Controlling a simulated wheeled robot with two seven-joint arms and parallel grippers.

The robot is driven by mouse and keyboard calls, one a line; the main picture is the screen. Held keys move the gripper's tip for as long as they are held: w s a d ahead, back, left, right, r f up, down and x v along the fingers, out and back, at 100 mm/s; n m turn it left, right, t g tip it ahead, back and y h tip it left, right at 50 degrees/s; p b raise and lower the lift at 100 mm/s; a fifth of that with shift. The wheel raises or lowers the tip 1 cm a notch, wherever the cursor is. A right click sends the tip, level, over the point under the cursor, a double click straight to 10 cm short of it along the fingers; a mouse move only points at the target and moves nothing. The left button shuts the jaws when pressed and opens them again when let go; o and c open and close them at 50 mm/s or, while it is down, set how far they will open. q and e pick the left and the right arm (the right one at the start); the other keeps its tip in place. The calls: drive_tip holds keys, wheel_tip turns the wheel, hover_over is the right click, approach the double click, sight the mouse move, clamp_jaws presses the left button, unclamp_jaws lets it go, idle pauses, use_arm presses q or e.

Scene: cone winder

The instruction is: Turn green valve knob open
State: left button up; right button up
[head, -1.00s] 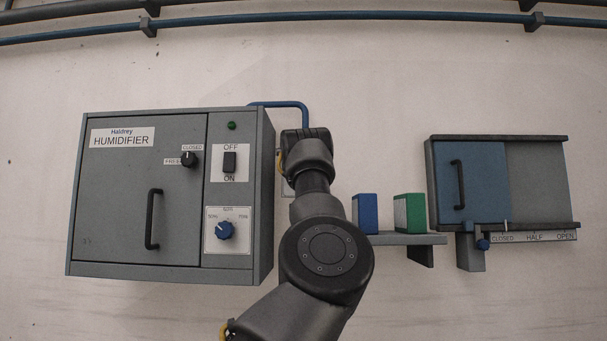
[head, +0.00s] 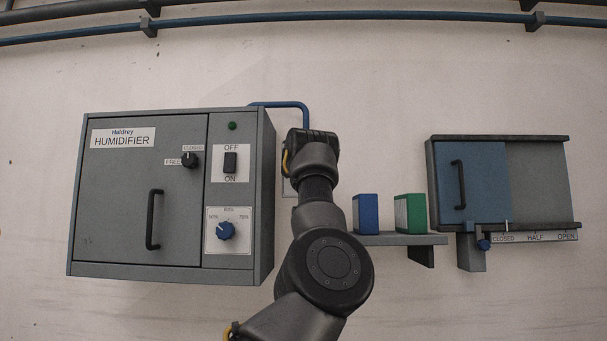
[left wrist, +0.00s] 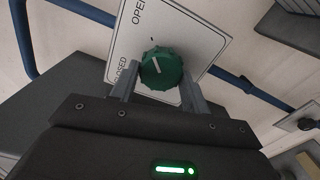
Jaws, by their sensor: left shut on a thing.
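The green valve knob (left wrist: 161,68) shows in the left wrist view, on a white plate (left wrist: 205,40) marked OPEN and CLOSED. Its pale pointer line lies between the two words. My left gripper (left wrist: 160,84) is shut on the knob, with one finger on each side of it. In the head view my left arm and the back of the left gripper (head: 312,143) stand in front of the wall, right of the humidifier, and hide the knob. My right gripper is not in view.
The grey humidifier cabinet (head: 105,215) is close on the left of my arm. A shelf (head: 420,239) with a blue box (head: 366,214) and a green box (head: 411,213) is on the right. A sliding-door cabinet (head: 540,180) is further right. A blue pipe (head: 290,104) runs behind the gripper.

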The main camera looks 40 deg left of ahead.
use_arm(q)
drive_tip(key=shift+f, duration=0.1)
drive_tip(key=o, duration=1)
drive_tip(key=b+v, duration=0.6)
drive_tip(key=v, duration=0.4)
drive_tip(key=shift+s+d, duration=0.25)
